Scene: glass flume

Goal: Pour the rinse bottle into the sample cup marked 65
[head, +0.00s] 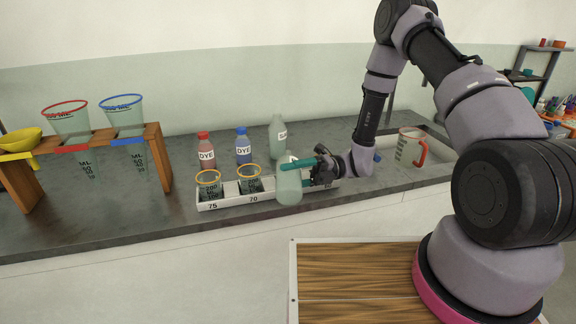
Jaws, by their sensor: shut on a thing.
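My gripper (297,168) is shut on a pale green translucent bottle (288,188), which I take for the rinse bottle; no label on it is readable. The bottle looks upright, in front of the right part of a white tray (230,203). I cannot tell whether it touches anything below. Two clear cups with yellow rims stand in the tray, one (209,186) above the mark 75 and one (249,180) above the mark 70. No mark 65 and no cup for it is visible; my gripper and the bottle cover the tray's right part.
Behind the tray stand a red dye bottle (206,152), a blue dye bottle (243,147) and a pale green bottle (277,134). A wooden rack (158,155) with two beakers and a yellow funnel (20,142) is left.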

